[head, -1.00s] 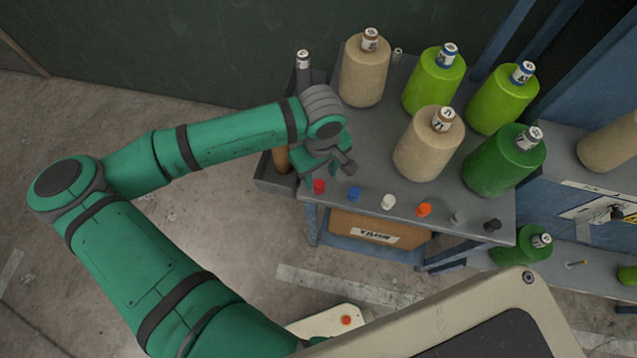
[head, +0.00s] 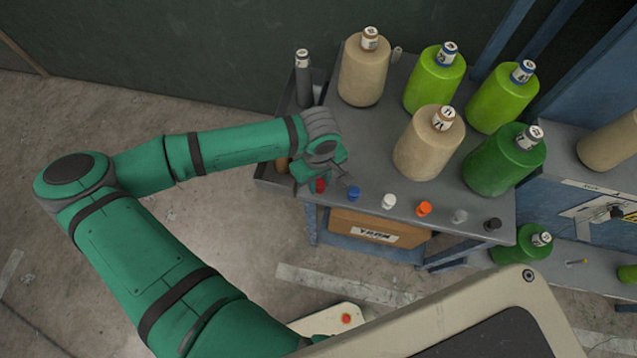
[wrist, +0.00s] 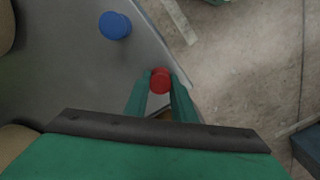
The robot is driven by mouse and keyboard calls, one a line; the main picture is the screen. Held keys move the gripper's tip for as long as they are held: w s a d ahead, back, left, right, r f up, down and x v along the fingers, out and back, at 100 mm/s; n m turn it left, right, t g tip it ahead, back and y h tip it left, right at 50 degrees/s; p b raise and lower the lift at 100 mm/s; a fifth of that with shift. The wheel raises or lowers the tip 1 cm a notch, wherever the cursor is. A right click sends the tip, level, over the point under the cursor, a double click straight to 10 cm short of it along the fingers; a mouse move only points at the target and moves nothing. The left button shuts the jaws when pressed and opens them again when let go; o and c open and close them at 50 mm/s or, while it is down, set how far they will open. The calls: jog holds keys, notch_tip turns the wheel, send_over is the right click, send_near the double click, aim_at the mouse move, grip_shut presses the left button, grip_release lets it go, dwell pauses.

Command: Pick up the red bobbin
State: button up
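The red bobbin (head: 320,185) stands near the front left corner of the grey table top, partly shaded by my gripper in the head view. In the wrist view, the red bobbin (wrist: 160,80) lies between the tips of my two green fingers, close to the table edge. My gripper (wrist: 162,84) has its fingers apart, one on each side of the bobbin, with little clearance. I cannot tell whether either finger touches it. In the head view my gripper (head: 322,178) is low over the bobbin.
A blue bobbin (head: 354,194) stands just right of the red one; it also shows in the wrist view (wrist: 115,25). White (head: 389,202), orange (head: 424,208), grey and black bobbins continue the row. Large yarn cones (head: 423,145) stand behind. A grey tray (head: 270,180) adjoins the table's left side.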

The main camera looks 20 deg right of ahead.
jog(key=shift+s+d, duration=0.1)
jog(key=c, duration=0.3)
jog(key=shift+r, duration=0.1)
